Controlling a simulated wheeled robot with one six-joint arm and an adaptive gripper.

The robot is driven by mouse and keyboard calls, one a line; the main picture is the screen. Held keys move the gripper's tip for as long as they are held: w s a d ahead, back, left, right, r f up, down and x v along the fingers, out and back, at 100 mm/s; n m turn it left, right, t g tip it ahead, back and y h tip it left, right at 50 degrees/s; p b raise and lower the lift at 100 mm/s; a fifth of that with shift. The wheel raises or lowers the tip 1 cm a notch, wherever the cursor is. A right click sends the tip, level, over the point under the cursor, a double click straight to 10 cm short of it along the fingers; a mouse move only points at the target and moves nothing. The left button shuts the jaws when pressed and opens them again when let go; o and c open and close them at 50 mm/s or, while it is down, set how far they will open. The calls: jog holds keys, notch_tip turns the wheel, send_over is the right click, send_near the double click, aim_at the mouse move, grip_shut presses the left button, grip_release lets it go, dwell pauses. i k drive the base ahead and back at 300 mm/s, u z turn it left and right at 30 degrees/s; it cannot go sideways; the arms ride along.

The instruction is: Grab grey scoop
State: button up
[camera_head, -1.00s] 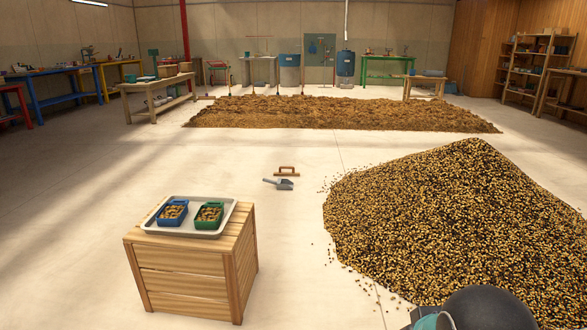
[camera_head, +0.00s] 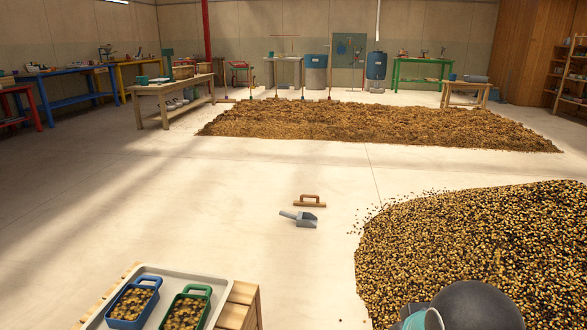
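The grey scoop (camera_head: 301,218) lies on the pale concrete floor near the middle of the head view, left of the big bean heap. Its handle points left and its pan is on the right. A brown wooden float with a handle (camera_head: 310,201) lies just behind it. Nothing touches the scoop from my side. Part of my arm shows at the bottom right edge, dark grey with a teal part, but my gripper's fingers do not show.
A large bean heap (camera_head: 480,245) fills the right. A wooden crate (camera_head: 240,305) bearing a tray (camera_head: 187,275) with blue (camera_head: 134,302) and green (camera_head: 187,308) bean boxes stands at the lower left. A flat bean bed (camera_head: 380,126) lies farther back. Floor before the scoop is clear.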

aim_at(303, 219)
jog(key=i, duration=4.1)
jog(key=z, duration=0.1)
